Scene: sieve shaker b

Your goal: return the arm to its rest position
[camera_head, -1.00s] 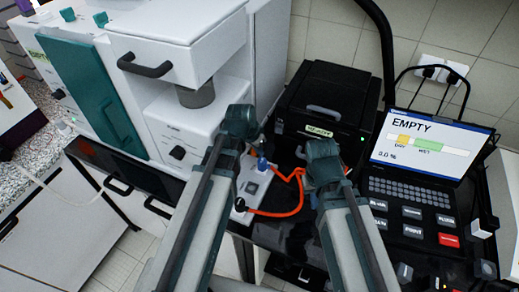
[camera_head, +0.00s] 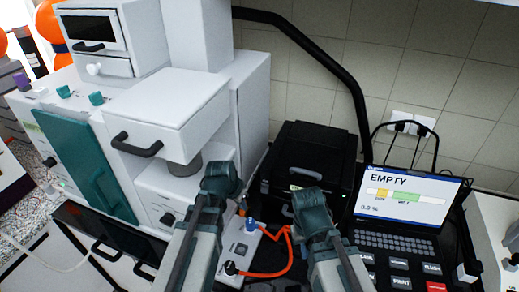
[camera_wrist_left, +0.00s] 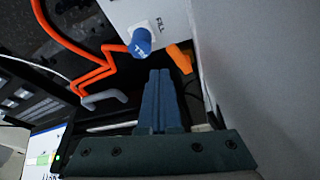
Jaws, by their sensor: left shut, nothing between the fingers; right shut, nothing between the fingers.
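My left gripper (camera_head: 220,182) is in the middle of the head view, in front of the white machine. In the left wrist view its two fingers (camera_wrist_left: 162,100) lie together, shut with nothing between them. They point toward a blue knob (camera_wrist_left: 141,42) on a white panel marked FILL, apart from it as far as I can tell. My right gripper (camera_head: 311,204) is to the right of the left one, in front of the black box. It is shut and holds nothing that I can see.
The white machine (camera_head: 200,95) with a drawer handle stands left. A black box (camera_head: 312,165) stands behind the grippers. An orange hose (camera_head: 283,262) runs between the arms. A laptop-like display reading EMPTY (camera_head: 402,195) stands right. A black pipe (camera_head: 335,70) crosses the tiled wall.

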